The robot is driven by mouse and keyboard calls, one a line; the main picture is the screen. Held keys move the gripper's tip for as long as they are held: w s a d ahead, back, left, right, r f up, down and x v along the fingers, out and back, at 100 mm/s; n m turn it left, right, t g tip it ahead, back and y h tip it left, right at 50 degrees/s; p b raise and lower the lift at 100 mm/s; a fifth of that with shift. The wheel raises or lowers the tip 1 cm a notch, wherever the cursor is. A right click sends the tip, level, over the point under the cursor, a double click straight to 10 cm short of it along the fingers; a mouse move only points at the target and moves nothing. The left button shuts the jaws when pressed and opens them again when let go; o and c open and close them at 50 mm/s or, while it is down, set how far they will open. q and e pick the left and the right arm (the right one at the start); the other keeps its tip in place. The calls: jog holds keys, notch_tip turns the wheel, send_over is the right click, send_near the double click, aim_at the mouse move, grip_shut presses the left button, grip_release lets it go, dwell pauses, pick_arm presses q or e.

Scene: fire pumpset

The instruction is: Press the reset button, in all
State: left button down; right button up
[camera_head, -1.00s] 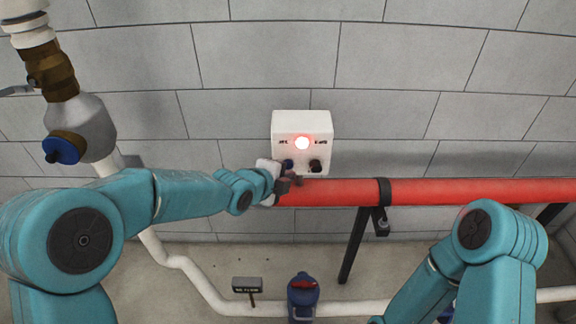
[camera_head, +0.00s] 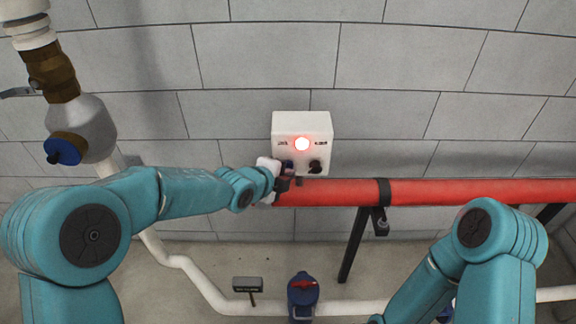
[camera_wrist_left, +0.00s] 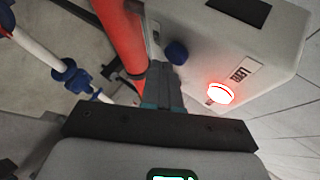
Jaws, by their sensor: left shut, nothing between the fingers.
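A white control box (camera_head: 302,123) is on the grey block wall. Its round red lamp (camera_head: 302,143) is lit and also glows in the left wrist view (camera_wrist_left: 220,92). Below the lamp are a blue button (camera_head: 288,164) at left and a dark knob (camera_head: 315,166) at right. My left gripper (camera_head: 285,182) is shut and empty at the box's lower left. In the left wrist view its fingertips (camera_wrist_left: 162,66) are close to the blue button (camera_wrist_left: 176,52); I cannot tell whether they touch. My right gripper is out of view.
A thick red pipe (camera_head: 440,192) runs just under the box, close to my left gripper, on a black support (camera_head: 354,245). A white pipe with a blue-capped fitting (camera_head: 63,150) stands at the left. A blue valve (camera_head: 303,292) is low in the middle.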

pick_arm(q)
jog(key=shift+w+p, duration=0.45)
jog(key=shift+p, duration=0.15)
dwell(0.5)
dwell(0.3)
jog(key=s+b, duration=0.1)
jog(key=b, duration=0.2)
jog(key=shift+s, duration=0.4)
